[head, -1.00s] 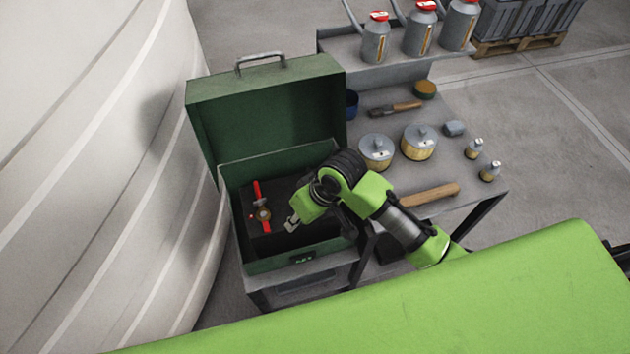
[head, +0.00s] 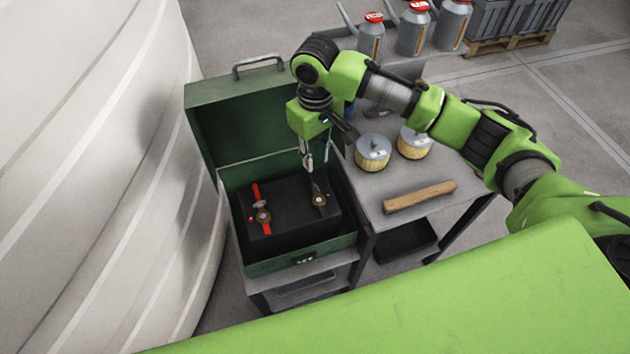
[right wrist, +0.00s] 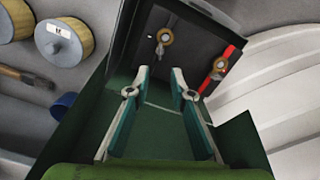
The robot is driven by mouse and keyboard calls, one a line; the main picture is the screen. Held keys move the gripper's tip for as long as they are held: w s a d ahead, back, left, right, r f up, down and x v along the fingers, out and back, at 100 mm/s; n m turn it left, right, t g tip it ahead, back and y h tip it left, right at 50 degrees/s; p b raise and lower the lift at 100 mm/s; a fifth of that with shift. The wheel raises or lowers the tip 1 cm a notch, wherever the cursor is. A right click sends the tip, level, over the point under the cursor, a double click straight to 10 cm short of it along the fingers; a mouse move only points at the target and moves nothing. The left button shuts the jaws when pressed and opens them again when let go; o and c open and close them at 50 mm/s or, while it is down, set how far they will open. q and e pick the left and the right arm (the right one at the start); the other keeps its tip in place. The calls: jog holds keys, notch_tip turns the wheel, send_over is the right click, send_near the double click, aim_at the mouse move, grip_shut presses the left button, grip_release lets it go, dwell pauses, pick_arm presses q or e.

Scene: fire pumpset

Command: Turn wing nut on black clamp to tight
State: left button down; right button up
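The green metal box (head: 238,262) stands open with a black block (head: 290,215) inside. The black clamp (head: 315,186) is on the block's right side in the head view, with a brass-coloured wing nut (head: 319,200) on it. That wing nut also shows near the top of the right wrist view (right wrist: 164,38). A red clamp (head: 266,226) with its own brass wing nut (head: 262,215) is to the left. My right gripper (head: 308,166) hangs pointing down just behind the black clamp. In the right wrist view its fingers (right wrist: 160,76) are apart and empty. My left gripper is out of view.
The raised box lid (head: 235,125) stands close behind my right gripper. A grey table (head: 400,222) to the right carries a wooden-handled tool (head: 420,196) and yellow-and-grey canisters (head: 373,153). A large white tank (head: 95,180) is close on the left.

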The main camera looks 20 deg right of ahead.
aim_at(315, 186)
notch_tip(315, 186, down, 11)
jog(key=shift+f+p, duration=0.15)
jog(key=shift+p, duration=0.2)
grip_shut()
